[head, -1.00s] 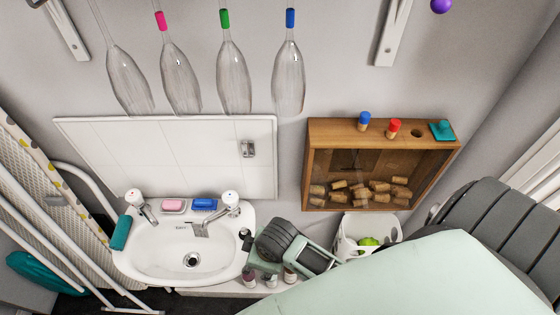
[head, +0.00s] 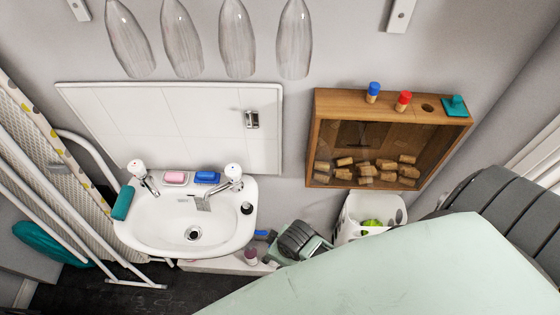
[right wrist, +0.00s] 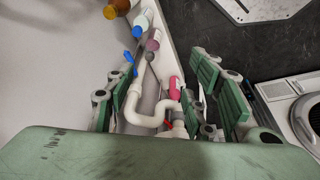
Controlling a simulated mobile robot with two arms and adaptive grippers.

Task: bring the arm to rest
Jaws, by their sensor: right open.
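My right gripper (head: 300,243) is below and to the right of the white sink (head: 150,238) in the head view. A pale green part of my arm partly covers it. In the right wrist view, the two green fingers of my right gripper (right wrist: 168,95) stand wide apart. The gripper is open, and nothing is held between the fingers. White drain pipes (right wrist: 147,120) and a pink bottle (right wrist: 176,88) show beyond the gap. I cannot tell how far they are from the fingertips. My left gripper is in neither view.
A wooden box (head: 330,97) with corks is on the wall, above a white basket (head: 385,209). Folded white racks (head: 60,225) stand at the left. Several bottles line a ledge in the right wrist view, including a white one (right wrist: 142,24). Dark floor (head: 90,290) shows at lower left.

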